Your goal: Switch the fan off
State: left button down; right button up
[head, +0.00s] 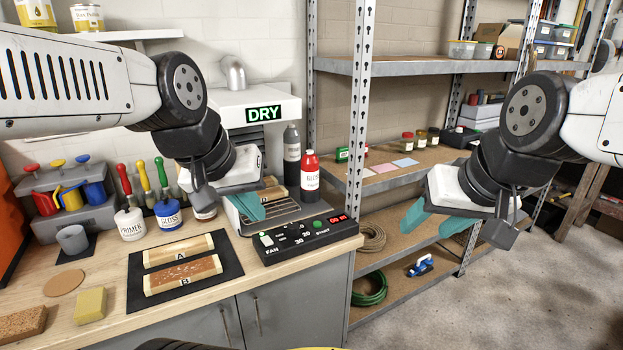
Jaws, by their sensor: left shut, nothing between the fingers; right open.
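A black control box (307,241) lies along the front right edge of the workbench. Its left end carries the word FAN beside a small pale switch (266,239); I cannot tell the switch's position. Buttons and numbers sit in the middle, a green START button to the right, and a small red display at the right end. Above stands the drying hood (212,108) with a lit green DRY sign (263,114). My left gripper (252,208) is shut and empty, just above and behind the FAN end, apart from it. My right gripper (438,222) is open and empty, in front of the shelves.
A black mat (138,305) holds wooden pieces A (179,250) and B (183,275). A red bottle (309,176) and a grey bottle (291,155) stand behind the box. Paint jars (130,224) with brushes stand at left. A metal shelf post (360,130) rises at right.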

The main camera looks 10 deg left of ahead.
pick_arm(q)
jog(key=w+a+n+g, duration=0.2)
jog(key=w+n+g, duration=0.1)
jog(key=w+n, duration=0.5)
jog(key=n+g+y, duration=0.2)
jog(key=n+g, duration=0.2)
jog(key=n, duration=1.2)
send_over(268, 242)
jog(key=w+a, duration=0.1)
jog(key=w, duration=0.1)
notch_tip(268, 242, down, 8)
jog(key=f, duration=0.4)
jog(key=s+f, duration=0.1)
jog(key=f, duration=0.8)
jog(key=shift+s+d+f, duration=0.25)
jog(key=shift+d+f, duration=0.05)
jog(key=shift+d, duration=0.1)
